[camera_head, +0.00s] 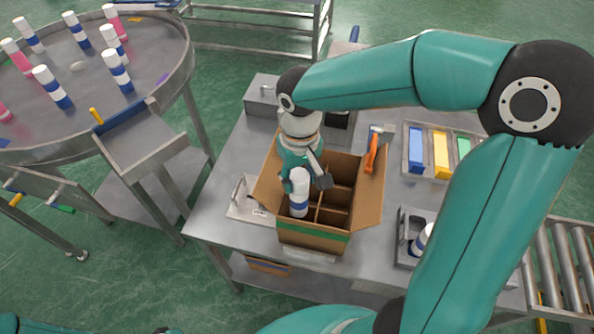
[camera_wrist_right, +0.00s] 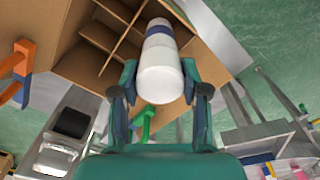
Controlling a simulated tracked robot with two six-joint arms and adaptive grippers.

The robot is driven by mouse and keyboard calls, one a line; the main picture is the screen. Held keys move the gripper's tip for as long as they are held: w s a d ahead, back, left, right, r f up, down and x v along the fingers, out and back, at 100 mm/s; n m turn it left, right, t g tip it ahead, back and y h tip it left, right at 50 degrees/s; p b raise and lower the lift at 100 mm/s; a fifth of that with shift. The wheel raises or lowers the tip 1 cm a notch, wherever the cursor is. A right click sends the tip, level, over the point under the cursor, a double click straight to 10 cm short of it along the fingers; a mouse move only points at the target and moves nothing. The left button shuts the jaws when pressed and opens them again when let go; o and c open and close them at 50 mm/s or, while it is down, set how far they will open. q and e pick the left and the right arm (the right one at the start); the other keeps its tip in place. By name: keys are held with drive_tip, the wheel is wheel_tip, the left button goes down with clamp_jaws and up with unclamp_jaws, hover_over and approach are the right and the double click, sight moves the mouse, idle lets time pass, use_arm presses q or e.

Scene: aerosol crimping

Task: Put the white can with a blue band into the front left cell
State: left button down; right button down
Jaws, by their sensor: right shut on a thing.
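A white can with a blue band (camera_head: 299,200) is upright, or nearly so, at the front left cell of the open cardboard box (camera_head: 315,239). My right gripper (camera_head: 302,181) is shut on the can's upper part from above. In the right wrist view the can (camera_wrist_right: 159,62) lies between both fingers of the gripper (camera_wrist_right: 160,76), its far end among the cardboard dividers. The can's base is hidden, so I cannot tell whether it touches the cell floor. The other cells that show look empty. My left gripper is not in view.
An orange-handled tool (camera_head: 372,152) is by the box's right flap. A tray of coloured blocks (camera_head: 441,177) and a fixture with another can (camera_head: 421,240) lie right. A round table (camera_head: 150,62) with several banded cans stands left.

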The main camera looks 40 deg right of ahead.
sight(299, 204)
drive_tip(key=shift+f+b, duration=4.05)
drive_tip(key=shift+f, duration=1.55)
drive_tip(key=c, duration=0.5)
unclamp_jaws()
wheel_tip(299, 204, up, 12)
drive_tip(key=shift+d+f, duration=0.1)
